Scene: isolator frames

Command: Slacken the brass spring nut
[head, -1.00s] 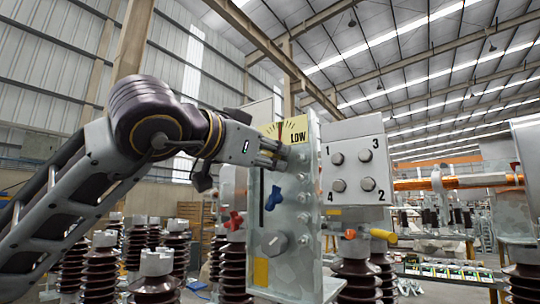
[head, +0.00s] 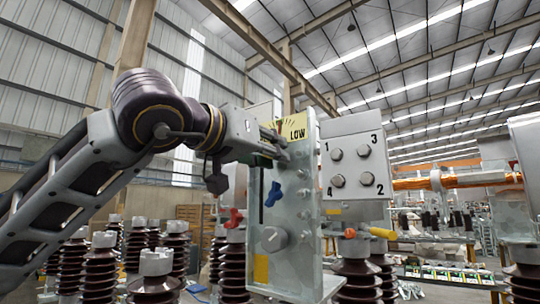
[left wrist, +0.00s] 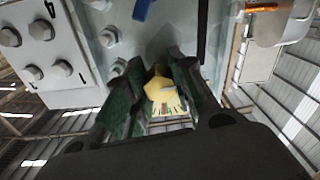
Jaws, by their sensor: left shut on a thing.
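The brass spring nut (left wrist: 158,88) shows as a yellow six-sided shape between the dark green jaws in the left wrist view. My left gripper (head: 275,147) is shut on it, high on the clear front plate (head: 292,262). In the head view the gripper hides the nut. The yellow gauge (head: 294,128) marked LOW is just above and to the right of the jaws, its left part covered by the gripper. Its fan of lines also shows past the nut in the left wrist view (left wrist: 167,108). My right gripper is out of view.
A blue handle (head: 273,194), a red handle (head: 233,219) and a large grey knob (head: 273,239) sit below the gripper. A grey box with bolts numbered 1 to 4 (head: 354,155) is at right. Ribbed brown insulators (head: 155,290) stand below my arm.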

